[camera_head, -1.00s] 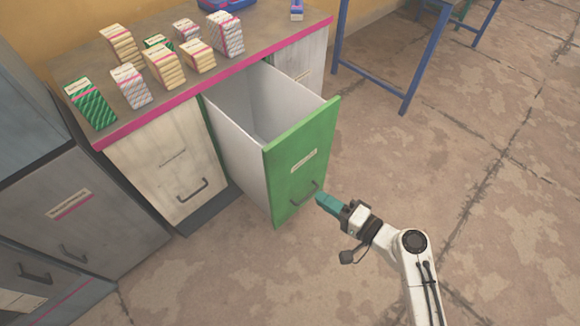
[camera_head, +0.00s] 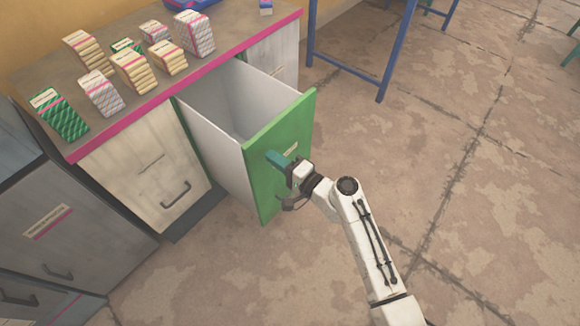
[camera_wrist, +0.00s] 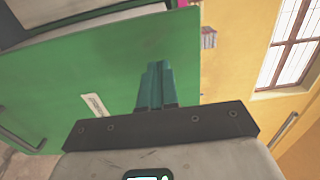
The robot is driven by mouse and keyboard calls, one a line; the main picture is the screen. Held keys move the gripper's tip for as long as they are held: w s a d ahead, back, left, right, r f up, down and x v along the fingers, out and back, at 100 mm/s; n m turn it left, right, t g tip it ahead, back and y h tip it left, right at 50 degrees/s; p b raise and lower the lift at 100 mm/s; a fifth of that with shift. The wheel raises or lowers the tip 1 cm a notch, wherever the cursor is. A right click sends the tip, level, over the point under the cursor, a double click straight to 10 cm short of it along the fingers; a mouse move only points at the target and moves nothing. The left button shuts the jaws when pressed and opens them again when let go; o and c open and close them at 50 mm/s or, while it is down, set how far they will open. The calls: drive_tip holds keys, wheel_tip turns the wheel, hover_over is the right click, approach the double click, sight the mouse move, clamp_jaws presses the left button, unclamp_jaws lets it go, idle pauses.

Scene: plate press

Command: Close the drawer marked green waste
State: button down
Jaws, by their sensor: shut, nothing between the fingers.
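The green-fronted drawer (camera_head: 268,186) is pulled well out of the counter, its grey-white inside (camera_head: 228,105) open and looking empty. In the wrist view the green front (camera_wrist: 95,75) fills much of the picture, with a white label (camera_wrist: 95,105) and a dark handle (camera_wrist: 20,132) to the left. The label is too small to read and my gripper partly covers it in the head view. My gripper (camera_head: 274,158) is shut and empty, its teal fingertips (camera_wrist: 157,68) at or very near the green front; I cannot tell whether they touch.
A counter with a pink edge (camera_head: 120,133) carries several patterned packets (camera_head: 60,115). A closed pale drawer (camera_head: 150,180) is left of the open one, grey cabinets (camera_head: 60,230) further left. A blue-legged table (camera_head: 384,55) stands behind right.

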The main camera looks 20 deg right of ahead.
drive_tip(key=shift+x, duration=0.9)
